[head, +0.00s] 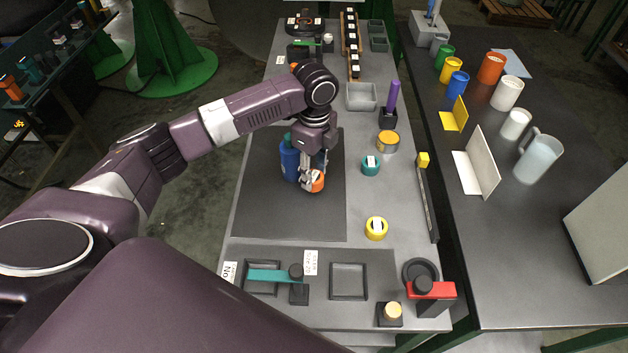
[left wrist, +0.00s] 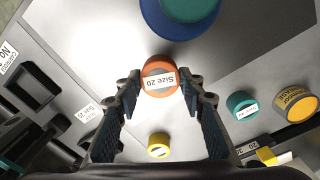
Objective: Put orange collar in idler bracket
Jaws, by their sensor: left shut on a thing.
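The orange collar (head: 317,185), a short ring labelled "Size 20", sits between the fingertips of my left gripper (head: 313,178). The left wrist view shows the collar (left wrist: 159,84) with a fingertip on each side, so the gripper is shut on it. It is over the dark mat beside a blue cylinder (head: 290,160); its height above the mat is hard to tell. At the table's front stand a bracket with a teal arm (head: 268,275) and one with a red arm (head: 436,289). I cannot tell which part is the idler bracket. My right gripper is not in view.
A teal collar (head: 370,169), a yellow collar (head: 376,231) and a yellow can (head: 388,144) stand right of the mat (head: 280,220). A purple rod (head: 392,96) stands upright behind them. The mat's front half is clear. Square frames (head: 348,267) lie at the front.

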